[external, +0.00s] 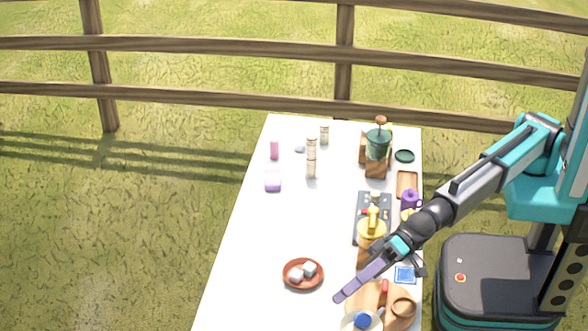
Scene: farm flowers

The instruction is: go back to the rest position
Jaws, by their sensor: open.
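My gripper (402,258) is at the end of my arm, which reaches in from the right over the near right part of the white table. It is open. A long purple bar (362,281) stretches from beside the gripper down and to the left. I cannot tell whether the bar touches the gripper or lies below it. The gripper is just right of a yellow-topped container (371,230) and close to a blue-and-white square (405,275). The fingertips are small and partly hidden by the wrist.
The white table (245,245) is clear on its left. A red-brown plate (303,286) holds pale cubes. A dark green grinder-like item (378,145), a purple pot (410,200) and a wooden board (407,185) crowd the right side. A wooden fence (220,48) stands behind.

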